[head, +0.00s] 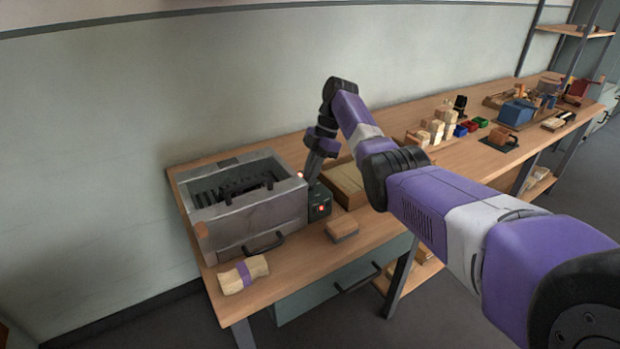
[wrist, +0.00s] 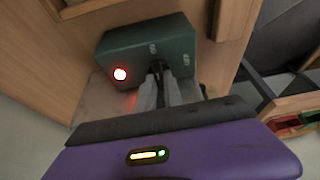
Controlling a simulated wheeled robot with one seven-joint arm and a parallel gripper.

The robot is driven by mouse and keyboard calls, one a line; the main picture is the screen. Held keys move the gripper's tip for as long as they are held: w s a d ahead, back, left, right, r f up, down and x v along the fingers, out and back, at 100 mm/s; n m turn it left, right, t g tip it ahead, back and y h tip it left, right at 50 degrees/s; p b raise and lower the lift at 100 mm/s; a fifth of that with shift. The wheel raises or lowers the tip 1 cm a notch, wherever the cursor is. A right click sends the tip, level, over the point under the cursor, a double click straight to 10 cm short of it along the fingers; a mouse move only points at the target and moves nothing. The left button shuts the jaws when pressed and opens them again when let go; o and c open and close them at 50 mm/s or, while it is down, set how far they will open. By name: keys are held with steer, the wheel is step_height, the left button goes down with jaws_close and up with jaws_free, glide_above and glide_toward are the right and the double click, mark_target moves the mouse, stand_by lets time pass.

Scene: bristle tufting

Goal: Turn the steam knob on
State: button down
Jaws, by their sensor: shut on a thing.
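A dark green control box (head: 320,204) stands at the right side of the grey steam box (head: 250,226). A red light glows on it in the head view. In the wrist view the green box (wrist: 125,45) shows a bright red lamp (wrist: 120,74) and small pale marks. My gripper (wrist: 159,80) is at the box's face, its grey fingers shut on a small dark steam knob (wrist: 158,68). The fingers largely cover the knob, so I cannot tell its turn angle. In the head view my gripper (head: 311,178) reaches down to the box from above, and the knob is hidden.
A brown block (head: 342,230) lies in front of the control box. A bristle bundle with a purple band (head: 243,274) lies at the bench's front left. Several blocks and small bins stand farther right on the bench (head: 290,282).

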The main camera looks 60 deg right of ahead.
mark_target(318, 183)
stand_by(0.3)
steer(key=c, duration=1.5)
jaws_free()
steer(key=shift+o, duration=0.2)
steer(key=v, duration=0.7)
steer(key=shift+r+b, duration=0.35)
steer(key=shift+b, duration=0.05)
steer(key=shift+s+d, duration=0.1)
steer(key=shift+d, duration=0.05)
